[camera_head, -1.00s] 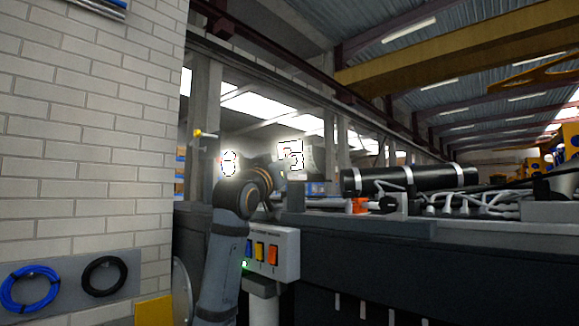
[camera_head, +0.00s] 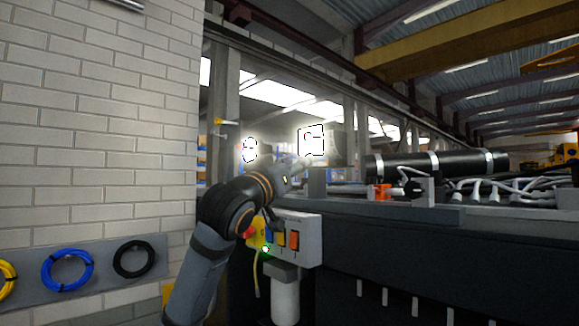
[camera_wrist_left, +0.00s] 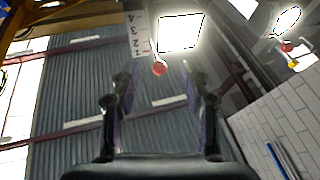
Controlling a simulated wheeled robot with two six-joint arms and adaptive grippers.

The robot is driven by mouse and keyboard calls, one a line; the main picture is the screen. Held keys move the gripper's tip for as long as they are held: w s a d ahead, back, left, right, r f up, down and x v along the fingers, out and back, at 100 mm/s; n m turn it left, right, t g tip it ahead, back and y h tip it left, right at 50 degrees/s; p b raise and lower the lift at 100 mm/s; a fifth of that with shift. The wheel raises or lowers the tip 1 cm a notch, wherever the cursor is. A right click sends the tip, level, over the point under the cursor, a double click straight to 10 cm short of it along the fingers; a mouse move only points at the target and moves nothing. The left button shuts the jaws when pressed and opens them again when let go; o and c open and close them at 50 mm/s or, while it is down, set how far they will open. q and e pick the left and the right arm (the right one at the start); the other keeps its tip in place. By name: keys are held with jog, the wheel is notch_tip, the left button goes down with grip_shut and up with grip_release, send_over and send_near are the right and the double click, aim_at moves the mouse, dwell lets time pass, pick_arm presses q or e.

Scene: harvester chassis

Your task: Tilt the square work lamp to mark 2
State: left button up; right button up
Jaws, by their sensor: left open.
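The square work lamp (camera_head: 313,140) glows white above the control box in the head view. In the left wrist view the lit square lamp (camera_wrist_left: 180,33) is at the top, beside a white scale plate (camera_wrist_left: 138,30) with numbered marks 1 to 4. A red ball knob (camera_wrist_left: 159,68) shows just below the lamp, between and beyond my fingertips in the picture. I cannot tell which mark the lamp stands at. My left gripper (camera_wrist_left: 158,82) is open and empty. In the head view its fingers are hard to make out against the glare below the lamp. My right gripper is out of view.
A lit round lamp (camera_head: 250,150) stands left of the square one; it also shows in the wrist view (camera_wrist_left: 288,20). The control box (camera_head: 296,238) with coloured switches sits below my left forearm. A brick wall (camera_head: 100,130) is at left, the dark chassis (camera_head: 430,265) at right.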

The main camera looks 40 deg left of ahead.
pick_arm(q)
jog(key=shift+v, duration=1.4)
jog(key=shift+d, duration=0.1)
jog(key=shift+c, duration=0.8)
jog(key=a+r+t+h+b, duration=0.1)
jog(key=r, duration=0.1)
jog(key=s+a+r+h+b, duration=0.1)
jog(key=r, duration=0.1)
jog(key=s+a+r+t+h+b, duration=0.1)
jog(key=a+r+h, duration=0.1)
jog(key=r, duration=0.1)
jog(key=shift+m+t+b, duration=0.3)
jog(key=shift+m+b, duration=0.1)
grip_shut()
notch_tip(320, 180, up, 7)
jog(key=p, duration=0.9)
send_over(309, 140)
jog(key=s+a, duration=0.2)
jog(key=s, duration=0.1)
jog(key=shift+h, duration=0.3)
jog(key=shift+w+d+f+b, duration=0.1)
jog(key=shift+w+f+b, duration=0.1)
jog(key=shift+f, duration=1)
jog(key=shift+w+d+f+b, duration=0.1)
jog(key=shift+w+f, duration=0.05)
jog(key=shift+f, duration=1)
